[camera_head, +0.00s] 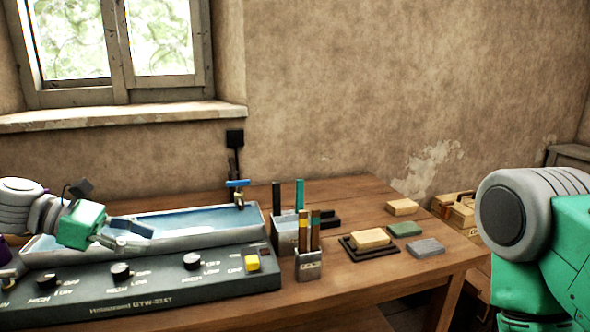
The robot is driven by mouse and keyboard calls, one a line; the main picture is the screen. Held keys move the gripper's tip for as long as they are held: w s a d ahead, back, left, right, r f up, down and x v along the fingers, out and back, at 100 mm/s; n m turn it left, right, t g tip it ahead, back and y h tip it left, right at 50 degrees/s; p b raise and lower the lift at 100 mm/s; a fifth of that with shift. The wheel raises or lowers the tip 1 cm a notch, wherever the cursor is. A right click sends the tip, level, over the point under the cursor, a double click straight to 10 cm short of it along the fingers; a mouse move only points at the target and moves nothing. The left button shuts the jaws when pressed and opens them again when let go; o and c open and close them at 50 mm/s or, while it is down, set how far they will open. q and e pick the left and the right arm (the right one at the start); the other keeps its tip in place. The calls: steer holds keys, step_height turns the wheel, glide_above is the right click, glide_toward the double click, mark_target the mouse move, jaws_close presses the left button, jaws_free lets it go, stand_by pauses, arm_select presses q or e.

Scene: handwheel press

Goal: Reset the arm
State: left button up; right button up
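My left arm comes in from the left edge, with its green wrist block over the near left part of the long water-filled tray (240,232). My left gripper (128,237) points right, over the tray; its fingers are small and overlap, so I cannot tell whether they are open or shut. I see nothing clearly held in it. My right arm stands large at the right edge, beyond the table's right side. My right gripper is out of the picture.
A dark control panel (150,290) with knobs and a yellow button (252,263) fronts the tray. On the wooden table (345,190) stand grey holders (308,265) with upright sticks, a tan block (369,239) on a dark tray, and loose green (404,229) and grey (425,248) blocks.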

arm_select(q)
steer(key=s+d+f+m+g+y, duration=0.1)
steer(key=s+d+f+m+y, duration=0.3)
steer(key=f, duration=0.8)
steer(key=s+d+f+m+g+y, duration=0.2)
steer(key=s+d+f, duration=0.3)
steer(key=f, duration=0.6)
steer(key=s+a+f+m+y, duration=0.2)
steer(key=s+a+f+m, duration=0.1)
steer(key=s, duration=0.5)
steer(key=s+a+f+m+y, duration=0.2)
steer(key=s+a+f+m, duration=0.1)
steer(key=s+f+m, duration=0.2)
steer(key=s+a+f+m+y, duration=0.2)
steer(key=s+f+m, duration=0.2)
steer(key=s+m, duration=0.3)
steer(key=s, duration=0.3)
steer(key=shift+s+a+f+y, duration=0.15)
steer(key=shift+s+a+y, duration=0.15)
steer(key=shift+a, duration=0.1)
steer(key=shift+w, duration=0.15)
